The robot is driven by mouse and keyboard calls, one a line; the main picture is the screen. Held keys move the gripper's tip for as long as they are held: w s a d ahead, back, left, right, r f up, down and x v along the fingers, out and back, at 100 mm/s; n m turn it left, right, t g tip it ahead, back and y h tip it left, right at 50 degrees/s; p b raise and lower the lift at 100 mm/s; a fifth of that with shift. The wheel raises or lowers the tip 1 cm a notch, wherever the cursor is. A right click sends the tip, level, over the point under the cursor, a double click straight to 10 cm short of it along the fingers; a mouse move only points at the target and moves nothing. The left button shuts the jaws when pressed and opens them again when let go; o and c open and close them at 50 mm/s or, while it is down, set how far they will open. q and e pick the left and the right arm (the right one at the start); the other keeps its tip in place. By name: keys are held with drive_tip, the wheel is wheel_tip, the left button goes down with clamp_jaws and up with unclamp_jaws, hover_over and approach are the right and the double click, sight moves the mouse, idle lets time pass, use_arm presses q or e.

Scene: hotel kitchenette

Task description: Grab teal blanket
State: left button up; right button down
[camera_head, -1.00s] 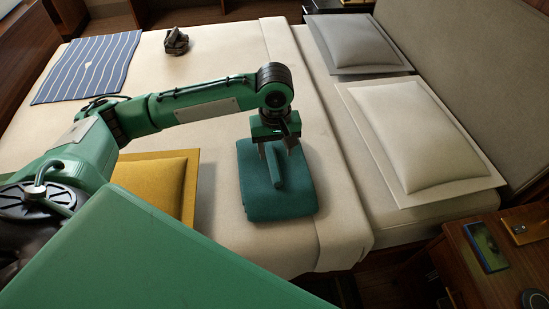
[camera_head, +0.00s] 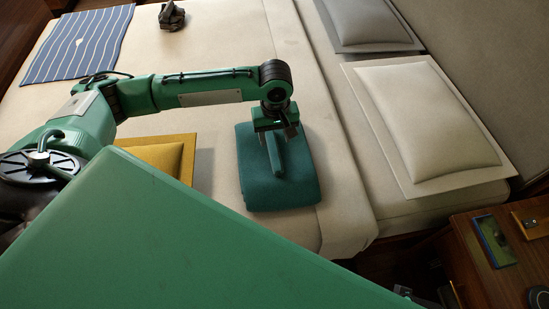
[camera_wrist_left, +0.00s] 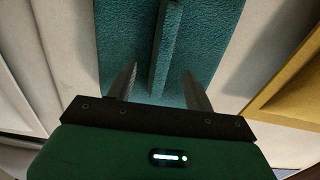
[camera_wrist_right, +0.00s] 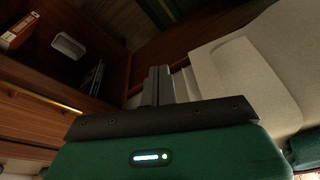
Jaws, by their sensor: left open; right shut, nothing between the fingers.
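The teal blanket (camera_head: 300,188) lies folded on the bed, with a raised ridge along its top. My left gripper (camera_head: 277,150) points down over the blanket's ridge. In the left wrist view, the open fingers of my left gripper (camera_wrist_left: 160,88) stand either side of the ridge of the teal blanket (camera_wrist_left: 202,45), with gaps to it. Whether the fingertips touch the blanket below is unclear. My right gripper (camera_wrist_right: 159,86) is shut and empty, away from the blanket, near dark wooden furniture in the right wrist view.
A yellow cushion (camera_head: 150,156) lies left of the blanket, partly behind my arm. A striped blue cloth (camera_head: 80,45) and a dark grey object (camera_head: 172,17) are farther back on the bed. A white pillow (camera_head: 430,120) lies right. A wooden nightstand (camera_head: 465,250) stands at lower right.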

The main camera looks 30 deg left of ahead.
sight(275, 146)
use_arm(q)
wheel_tip(275, 146, down, 5)
drive_tip(key=shift+a+r+b, duration=0.1)
drive_tip(key=shift+b, duration=0.35)
use_arm(e)
wheel_tip(275, 146, up, 2)
drive_tip(key=shift+r, duration=0.15)
use_arm(q)
clamp_jaws()
